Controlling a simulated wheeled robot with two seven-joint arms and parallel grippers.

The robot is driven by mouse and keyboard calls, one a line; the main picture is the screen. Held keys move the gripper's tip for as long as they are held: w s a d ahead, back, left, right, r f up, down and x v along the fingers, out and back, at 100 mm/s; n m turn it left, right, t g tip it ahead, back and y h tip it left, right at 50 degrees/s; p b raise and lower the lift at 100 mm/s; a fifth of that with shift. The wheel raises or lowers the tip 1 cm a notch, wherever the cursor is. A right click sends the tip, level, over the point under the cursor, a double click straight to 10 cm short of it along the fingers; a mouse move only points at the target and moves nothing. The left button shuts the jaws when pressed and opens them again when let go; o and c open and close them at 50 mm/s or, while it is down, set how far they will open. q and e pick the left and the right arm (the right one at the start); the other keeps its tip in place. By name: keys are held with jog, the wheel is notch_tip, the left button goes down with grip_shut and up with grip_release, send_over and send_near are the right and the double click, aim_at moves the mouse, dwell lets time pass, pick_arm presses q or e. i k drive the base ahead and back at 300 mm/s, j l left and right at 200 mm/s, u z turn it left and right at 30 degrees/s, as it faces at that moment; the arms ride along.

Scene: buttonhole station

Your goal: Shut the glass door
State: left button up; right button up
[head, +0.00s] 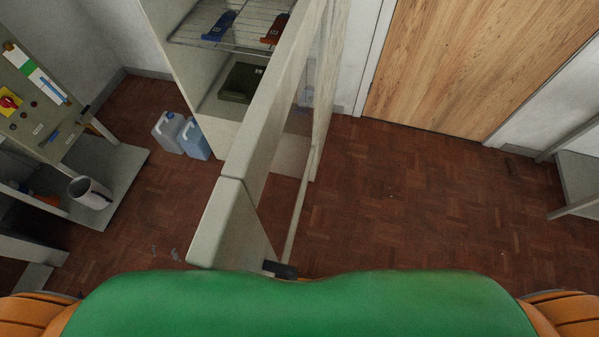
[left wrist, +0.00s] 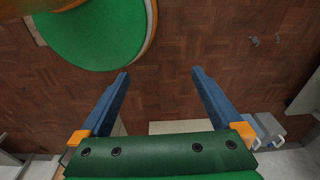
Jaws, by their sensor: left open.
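The glass door (head: 229,222) stands wide open in the head view. Its pale frame runs from the cabinet towards me, and floor shows through its pane. A dark handle (head: 280,269) is at its near end, close to my green body. The pale cabinet (head: 185,62) is open at the top, with a wire shelf (head: 225,42) inside. My left gripper (left wrist: 160,72) shows only in the left wrist view. Its blue fingers are apart with nothing between them, above the floor. The door cannot be made out clearly in that view. My right gripper is in neither view.
Two jugs (head: 182,135) stand on the floor left of the cabinet; they also show in the left wrist view (left wrist: 265,130). A workbench (head: 40,130) with a grey bin (head: 91,192) is at the left. Brown floor (head: 420,210) is clear right of the door, before a wooden door (head: 480,65).

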aim_at(230, 235)
jog(key=k+l+u, duration=0.2)
jog(key=k+u, duration=0.15)
jog(key=k+l+u, duration=0.1)
jog(key=k+u, duration=0.25)
jog(key=k, duration=0.15)
